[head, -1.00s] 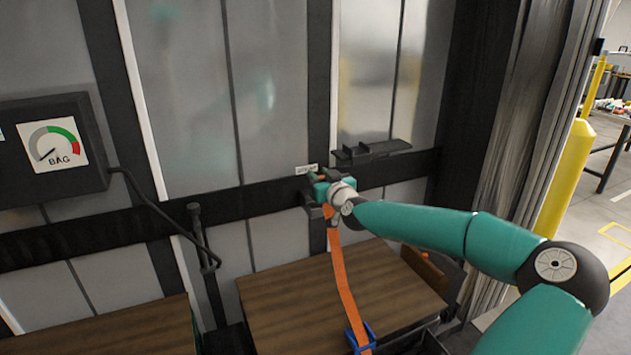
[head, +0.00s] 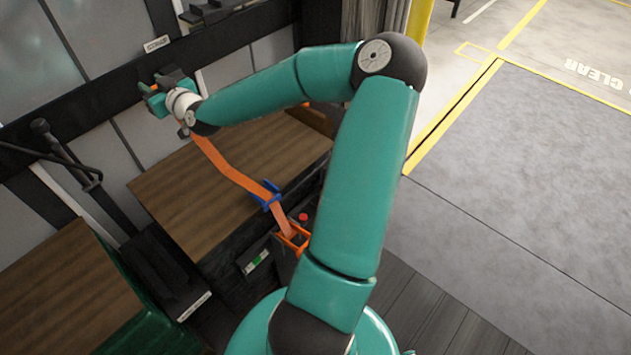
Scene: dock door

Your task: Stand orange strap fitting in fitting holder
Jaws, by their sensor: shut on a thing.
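My gripper (head: 158,94) is at the upper left in the head view, in front of the black rail on the wall. It is shut on the orange strap fitting, which is mostly hidden by the fingers and wrist. The orange strap (head: 222,168) runs from the gripper down across a wooden-topped box, through a blue guide (head: 267,195), to an orange frame (head: 292,237). A black bracket (head: 207,11) on the rail, above and right of my gripper, may be the fitting holder; I cannot tell for sure.
A small white label (head: 157,44) is on the rail above my gripper. Wooden-topped boxes (head: 165,205) stand below, with a black upright post (head: 65,155) at the left. A red button (head: 303,217) is near the orange frame. Open grey floor (head: 520,200) lies to the right.

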